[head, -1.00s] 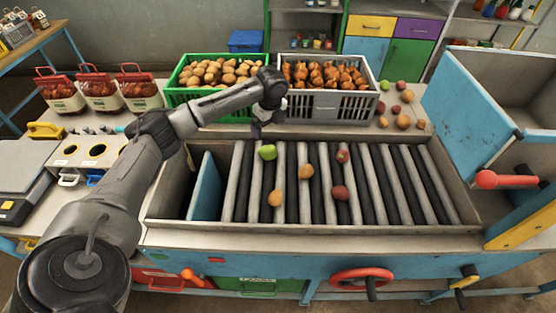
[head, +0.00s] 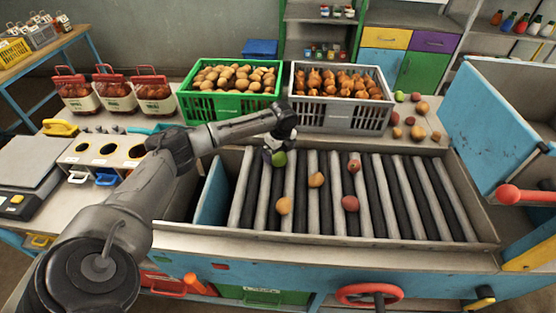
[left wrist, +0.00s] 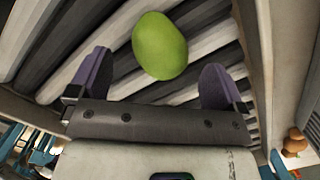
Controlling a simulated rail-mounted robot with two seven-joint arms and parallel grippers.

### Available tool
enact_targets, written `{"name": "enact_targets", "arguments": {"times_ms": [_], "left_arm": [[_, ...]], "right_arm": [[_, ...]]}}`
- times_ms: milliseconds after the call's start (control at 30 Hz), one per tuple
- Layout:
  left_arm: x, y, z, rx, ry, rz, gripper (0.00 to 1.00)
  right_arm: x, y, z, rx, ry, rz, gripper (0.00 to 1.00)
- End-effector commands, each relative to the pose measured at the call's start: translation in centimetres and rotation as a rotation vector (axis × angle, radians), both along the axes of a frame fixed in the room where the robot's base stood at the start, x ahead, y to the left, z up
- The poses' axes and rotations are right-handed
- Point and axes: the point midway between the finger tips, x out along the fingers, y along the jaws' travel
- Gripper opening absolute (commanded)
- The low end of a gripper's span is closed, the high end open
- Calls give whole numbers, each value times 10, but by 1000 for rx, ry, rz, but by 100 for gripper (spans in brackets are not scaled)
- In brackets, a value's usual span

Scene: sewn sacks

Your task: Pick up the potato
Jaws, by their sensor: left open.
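A green, oval, potato-shaped item (head: 279,159) lies on the roller bed (head: 400,200), toward its back left. My left gripper (head: 273,155) is just above and beside it in the head view. In the left wrist view the green item (left wrist: 160,46) shows between and beyond the two open purple-grey fingers (left wrist: 158,62), not gripped. Also on the rollers are two tan-orange roundish pieces (head: 316,180) (head: 284,206) and two red ones (head: 354,166) (head: 350,203). A green crate (head: 232,105) behind the rollers holds many tan potatoes (head: 235,76). My right gripper is not in view.
A grey crate (head: 340,115) of orange-brown produce stands beside the green crate. Filled bags (head: 155,97) stand at the back left. A raised blue hopper (head: 495,130) is at the right. The roller bed's right half is clear.

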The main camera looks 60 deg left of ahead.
Motion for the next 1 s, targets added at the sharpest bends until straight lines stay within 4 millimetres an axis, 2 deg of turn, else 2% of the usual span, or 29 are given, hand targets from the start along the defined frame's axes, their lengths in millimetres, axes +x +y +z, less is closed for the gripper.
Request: {"name": "enact_targets", "arguments": {"times_ms": [300,567,1000], "left_arm": [[1,5,-41,1,2,-1,96],[1,5,-43,1,1,-1,96],[1,6,-42,1,1,-1,54]], "right_arm": [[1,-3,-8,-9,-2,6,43],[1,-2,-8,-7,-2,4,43],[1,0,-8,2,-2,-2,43]]}}
